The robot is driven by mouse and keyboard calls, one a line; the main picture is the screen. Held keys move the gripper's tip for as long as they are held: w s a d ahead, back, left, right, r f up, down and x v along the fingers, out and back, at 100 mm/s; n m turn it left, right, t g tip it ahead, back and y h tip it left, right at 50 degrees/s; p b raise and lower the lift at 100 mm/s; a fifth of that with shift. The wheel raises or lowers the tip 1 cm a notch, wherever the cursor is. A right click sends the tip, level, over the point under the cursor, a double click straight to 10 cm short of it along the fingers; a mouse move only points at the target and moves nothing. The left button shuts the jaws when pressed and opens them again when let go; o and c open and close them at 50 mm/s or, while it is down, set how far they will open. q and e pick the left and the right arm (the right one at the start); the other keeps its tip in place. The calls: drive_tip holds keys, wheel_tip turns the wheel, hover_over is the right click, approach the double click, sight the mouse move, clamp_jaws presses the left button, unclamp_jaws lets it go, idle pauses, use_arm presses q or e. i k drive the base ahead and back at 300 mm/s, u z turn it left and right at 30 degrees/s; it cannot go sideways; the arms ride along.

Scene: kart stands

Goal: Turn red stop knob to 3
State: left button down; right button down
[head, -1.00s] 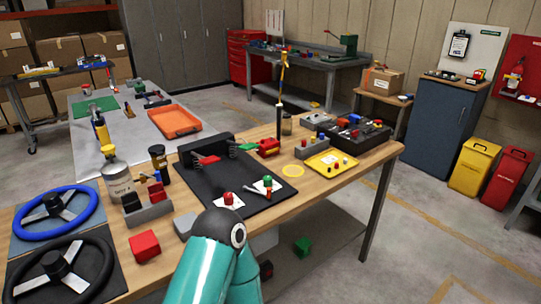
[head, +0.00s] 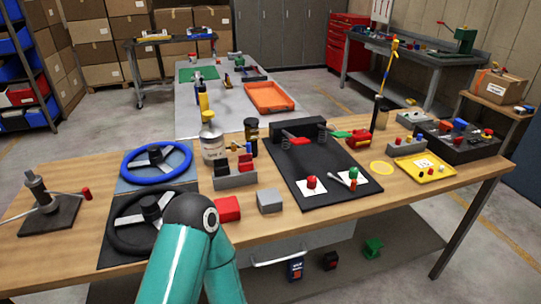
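A red knob (head: 311,182) stands on a white card on the black mat (head: 318,160) on the wooden workbench. A green knob (head: 353,173) stands on a second white card to its right, with a grey lever-like piece beside it. Marks on the cards are too small to read, so I cannot tell the red knob's setting. A teal link of one of my arms rises from the bottom edge, left of the knobs and apart from them. Neither of my grippers is in view.
Left of the mat are a grey block (head: 270,201), a red block (head: 227,209) and blue (head: 156,161) and black (head: 143,222) steering wheels. A yellow tray (head: 426,168) and black control box (head: 462,147) are right.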

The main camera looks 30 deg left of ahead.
sight(312, 181)
drive_tip(key=u, duration=0.2)
drive_tip(key=k, duration=0.45)
drive_tip(key=u, duration=0.25)
drive_tip(key=i, duration=0.55)
drive_tip(key=u, duration=1.05)
drive_tip(key=i, duration=0.45)
drive_tip(key=z, duration=0.15)
